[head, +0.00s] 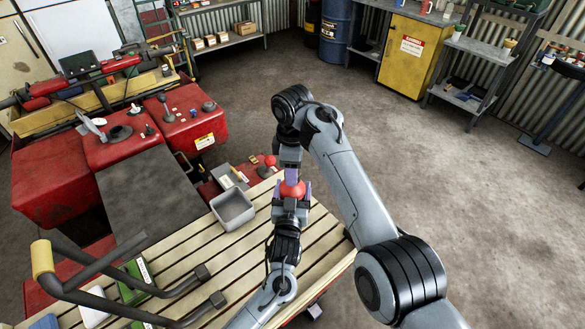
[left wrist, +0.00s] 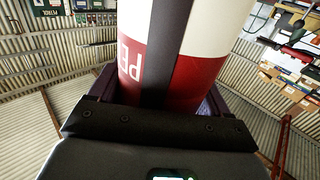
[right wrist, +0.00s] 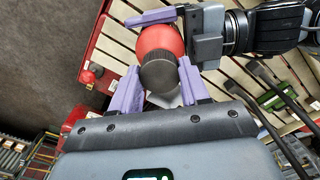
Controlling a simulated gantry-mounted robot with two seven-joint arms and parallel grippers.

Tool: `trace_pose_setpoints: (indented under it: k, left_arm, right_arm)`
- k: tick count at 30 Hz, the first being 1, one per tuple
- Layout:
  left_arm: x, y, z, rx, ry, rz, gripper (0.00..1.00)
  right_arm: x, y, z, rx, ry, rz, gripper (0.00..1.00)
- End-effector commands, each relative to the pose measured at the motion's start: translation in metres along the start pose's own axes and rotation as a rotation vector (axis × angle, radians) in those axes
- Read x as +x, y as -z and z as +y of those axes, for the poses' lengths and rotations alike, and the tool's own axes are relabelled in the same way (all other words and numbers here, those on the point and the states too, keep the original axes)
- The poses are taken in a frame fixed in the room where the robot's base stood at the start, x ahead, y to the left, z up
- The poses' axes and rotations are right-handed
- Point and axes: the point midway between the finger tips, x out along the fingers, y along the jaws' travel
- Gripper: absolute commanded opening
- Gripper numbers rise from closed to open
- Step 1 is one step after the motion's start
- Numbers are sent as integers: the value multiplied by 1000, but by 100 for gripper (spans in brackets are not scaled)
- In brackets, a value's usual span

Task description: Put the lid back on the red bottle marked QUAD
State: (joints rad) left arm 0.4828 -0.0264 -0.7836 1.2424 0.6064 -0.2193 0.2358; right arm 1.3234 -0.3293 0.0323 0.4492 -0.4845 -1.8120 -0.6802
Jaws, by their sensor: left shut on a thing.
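The red bottle (head: 291,189) is held over the slatted rack. In the left wrist view the bottle (left wrist: 202,80) is close up, red and white with a dark band and partly visible white letters. My left gripper (head: 290,207) is shut on the bottle. A dark grey ribbed lid (right wrist: 158,73) shows at the end of the red bottle in the right wrist view; whether it is seated I cannot tell. My right gripper (right wrist: 157,82) is at the lid, with its purple fingers on either side and small gaps visible. The right arm hides part of this in the head view.
A grey open bin (head: 246,219) stands on the slatted rack (head: 205,268), left of the bottle. Bent dark handlebars (head: 100,292) cross the lower left. The red quad body (head: 120,150) lies beyond.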

Motion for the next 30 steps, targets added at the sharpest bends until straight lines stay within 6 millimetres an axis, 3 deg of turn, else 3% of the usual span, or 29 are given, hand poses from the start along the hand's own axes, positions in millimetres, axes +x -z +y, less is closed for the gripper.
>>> trace_pose_setpoints:
  k: [1, 6, 12, 16, 17, 21, 22, 30]
  left_arm:
    - [0, 0, 0, 0, 0, 0, 0]
    - [0, 0, 0, 0, 0, 0, 0]
    - [0, 0, 0, 0, 0, 0, 0]
    - [0, 0, 0, 0, 0, 0, 0]
    - [0, 0, 0, 0, 0, 0, 0]
    - [0, 0, 0, 0, 0, 0, 0]
    - [0, 0, 0, 0, 0, 0, 0]
    - [0, 0, 0, 0, 0, 0, 0]
  right_arm:
    - [0, 0, 0, 0, 0, 0, 32]
    - [0, 0, 0, 0, 0, 0, 8]
    - [0, 0, 0, 166, 0, -1, 7]
    - [0, 0, 0, 160, 0, -1, 7]
    - [0, 0, 0, 159, 0, -1, 48]
    - [0, 0, 0, 159, 0, -1, 70]
    - [0, 0, 0, 158, 0, -1, 74]
    - [0, 0, 0, 158, 0, -1, 74]
